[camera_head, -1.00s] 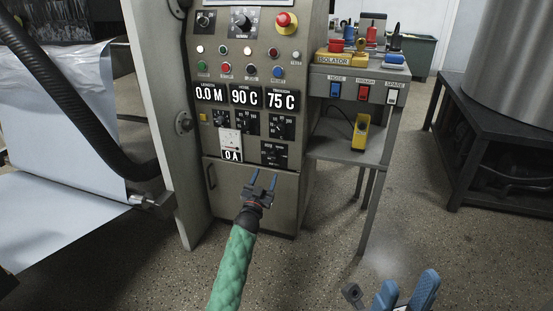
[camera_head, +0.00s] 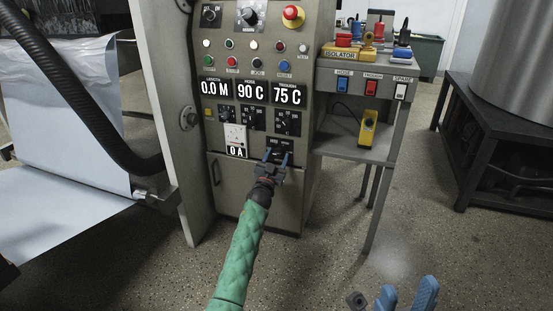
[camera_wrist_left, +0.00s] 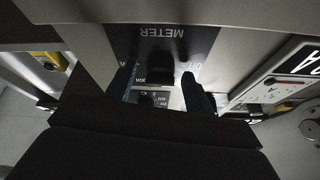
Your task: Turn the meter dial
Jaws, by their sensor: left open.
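The meter dial is a dark knob on a small black panel (camera_head: 281,145), low on the grey control cabinet. My left gripper (camera_head: 277,157) is in front of this panel, its two blue fingers apart. In the left wrist view the METER label (camera_wrist_left: 162,32) appears upside down, and the dark knob (camera_wrist_left: 160,74) shows between the open fingers. Contact with the knob cannot be told, and its pointer position is too dark to read. My right gripper (camera_head: 406,297) is at the bottom right, blue fingers apart, empty, partly cut off.
A white gauge reading 0 A (camera_head: 235,138) is just left of the meter panel. Other knobs (camera_head: 288,122) sit above it. A side shelf (camera_head: 350,148) holds a yellow pendant (camera_head: 367,129). A black hose (camera_head: 85,110) and paper sheet (camera_head: 60,215) are at left.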

